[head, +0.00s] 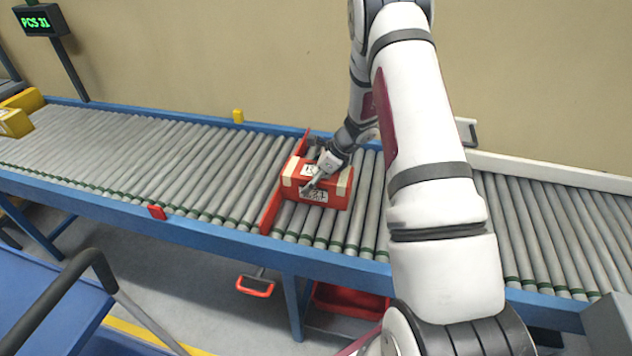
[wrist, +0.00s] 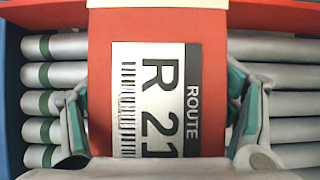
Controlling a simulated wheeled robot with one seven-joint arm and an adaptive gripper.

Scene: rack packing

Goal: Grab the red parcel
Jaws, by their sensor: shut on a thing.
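The red parcel (head: 332,193) sits on the roller conveyor, right against the red stop bar. It has pale tape bands and white labels. In the wrist view the parcel (wrist: 212,70) fills the middle, with a label reading "ROUTE" and "R 21". My gripper (head: 315,178) reaches down onto the parcel from above. In the wrist view its two fingers (wrist: 158,108) stand on the parcel's left and right sides, closed on it. The parcel appears to rest on the rollers; I cannot tell whether it is lifted at all.
The red stop bar (head: 271,211) crosses the conveyor beside the parcel. Blue side rails (head: 222,238) edge the rollers (head: 150,160). Yellow parcels (head: 15,122) lie at the far left, and a sign (head: 40,20) stands behind them. The rollers between are clear.

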